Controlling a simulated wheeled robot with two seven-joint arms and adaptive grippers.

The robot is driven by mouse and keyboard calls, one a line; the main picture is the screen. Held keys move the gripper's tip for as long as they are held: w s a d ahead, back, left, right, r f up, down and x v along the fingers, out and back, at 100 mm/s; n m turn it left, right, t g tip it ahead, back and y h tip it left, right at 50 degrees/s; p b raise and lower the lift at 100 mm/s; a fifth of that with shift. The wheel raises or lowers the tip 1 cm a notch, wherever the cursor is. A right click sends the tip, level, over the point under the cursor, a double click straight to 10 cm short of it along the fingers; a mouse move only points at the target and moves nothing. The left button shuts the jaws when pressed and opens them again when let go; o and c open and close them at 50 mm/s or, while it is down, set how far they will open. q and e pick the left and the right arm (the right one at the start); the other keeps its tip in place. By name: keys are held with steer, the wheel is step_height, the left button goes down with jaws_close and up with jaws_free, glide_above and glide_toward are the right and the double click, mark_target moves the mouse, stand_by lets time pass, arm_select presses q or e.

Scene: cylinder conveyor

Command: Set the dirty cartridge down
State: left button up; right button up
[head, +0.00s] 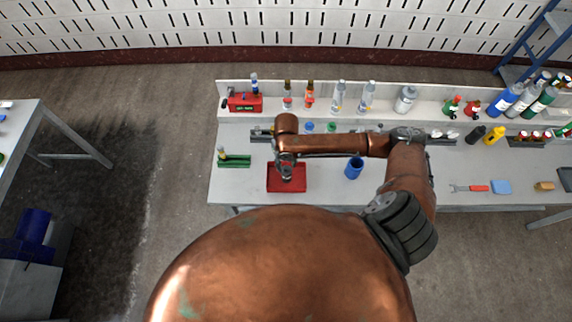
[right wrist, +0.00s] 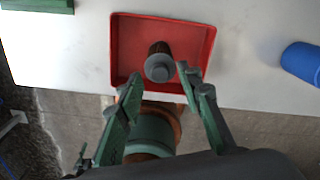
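The dirty cartridge, brown with a grey round end (right wrist: 159,68), is inside the red tray (right wrist: 117,50) in the right wrist view. The red tray also shows on the table in the head view (head: 272,186). My right gripper (head: 287,175) is over this tray. In the right wrist view its fingertips (right wrist: 160,76) are spread to either side of the cartridge's grey end, with gaps visible. The cartridge's lower end is hard to see, and in the head view the gripper hides it. My left gripper is not in view.
A blue cup (head: 354,168) stands right of the red tray. A green tray (head: 236,163) lies to the left. A red box (head: 245,102) and several bottles stand on the back shelf. Bare table lies between red tray and cup.

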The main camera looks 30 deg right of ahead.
step_height(320, 180, up, 12)
steer(key=shift+f, duration=0.2)
